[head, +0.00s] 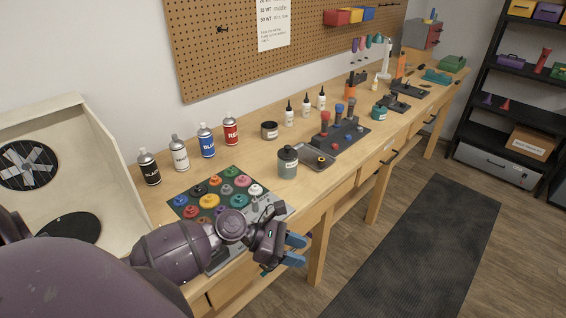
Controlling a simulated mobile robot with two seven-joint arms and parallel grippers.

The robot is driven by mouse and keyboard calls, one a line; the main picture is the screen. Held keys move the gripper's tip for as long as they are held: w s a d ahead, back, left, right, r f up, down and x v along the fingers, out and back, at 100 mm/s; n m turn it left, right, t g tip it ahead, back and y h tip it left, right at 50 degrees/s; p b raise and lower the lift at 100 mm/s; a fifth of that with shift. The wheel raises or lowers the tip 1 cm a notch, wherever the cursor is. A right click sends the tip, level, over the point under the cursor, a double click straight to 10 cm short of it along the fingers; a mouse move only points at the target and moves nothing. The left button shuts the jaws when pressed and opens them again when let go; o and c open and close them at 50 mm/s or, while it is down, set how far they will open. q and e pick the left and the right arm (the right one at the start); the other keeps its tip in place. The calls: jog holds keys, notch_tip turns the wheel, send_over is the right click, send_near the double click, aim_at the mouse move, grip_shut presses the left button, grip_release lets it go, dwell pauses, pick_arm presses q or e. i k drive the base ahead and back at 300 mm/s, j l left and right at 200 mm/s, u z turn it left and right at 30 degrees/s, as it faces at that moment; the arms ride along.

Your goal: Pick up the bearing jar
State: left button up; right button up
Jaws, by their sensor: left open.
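My left gripper (298,250) has blue fingertips and is open and empty, off the front edge of the workbench. A grey-green jar (288,166) with a dark lid and a pale label stands upright near the bench's front edge. It is up and slightly left of my gripper, well apart from it. A small dark tin (269,131) with a label stands further back, and a teal jar (379,113) stands further along the bench. The labels are too small to read, so I cannot tell for sure which is the bearing jar. My right gripper is not in view.
Spray cans (207,141) stand behind the pots. A driver rack (340,133) stands further right. The floor mat (420,245) is clear.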

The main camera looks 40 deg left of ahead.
aim_at(288, 170)
jog(key=i+l+u, duration=0.6)
jog(key=i, duration=0.2)
jog(key=i+u, duration=0.35)
jog(key=i+j, duration=0.3)
jog(key=j, duration=0.2)
